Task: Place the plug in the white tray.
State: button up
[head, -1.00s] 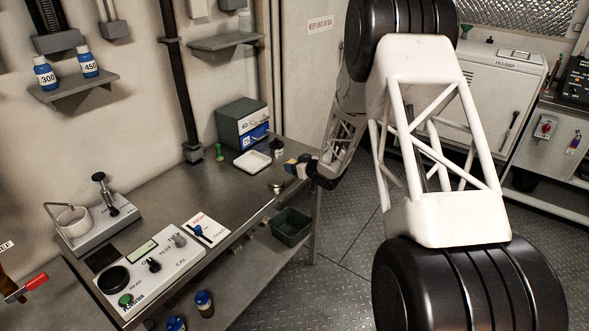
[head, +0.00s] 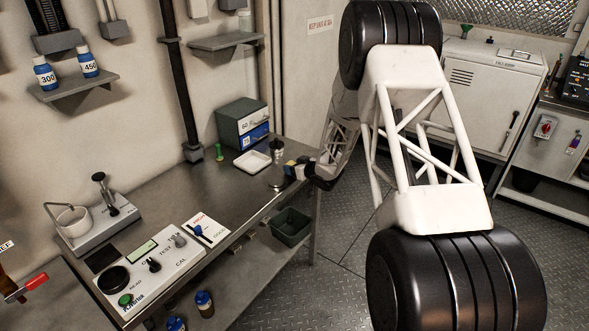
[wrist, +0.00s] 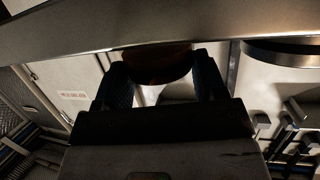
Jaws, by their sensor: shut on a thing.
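The white tray (head: 252,162) lies on the far part of the metal bench, in front of a stacked green and blue box; it looks empty. My gripper (head: 289,170) is over the bench's right edge, to the right of the tray and apart from it. In the wrist view my gripper (wrist: 158,78) is shut on a dark brownish rounded thing, which I take to be the plug (wrist: 157,62). The plug is in shadow and partly hidden by the fingers; I cannot make it out in the head view.
A dark-topped silvery object (head: 277,153) stands between my gripper and the tray. A small green piece (head: 219,152) stands left of the tray. The control panel (head: 155,262) is on the near bench. A dark green bin (head: 291,227) sits below the bench edge.

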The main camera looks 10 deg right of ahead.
jog(key=shift+f, duration=0.4)
jog(key=shift+f, duration=0.2)
jog(key=o, duration=1.3)
jog(key=shift+c, duration=0.2)
jog(key=v, duration=0.7)
jog(key=shift+s+r, duration=0.25)
jog(key=shift+s, duration=0.05)
jog(key=shift+d, duration=0.15)
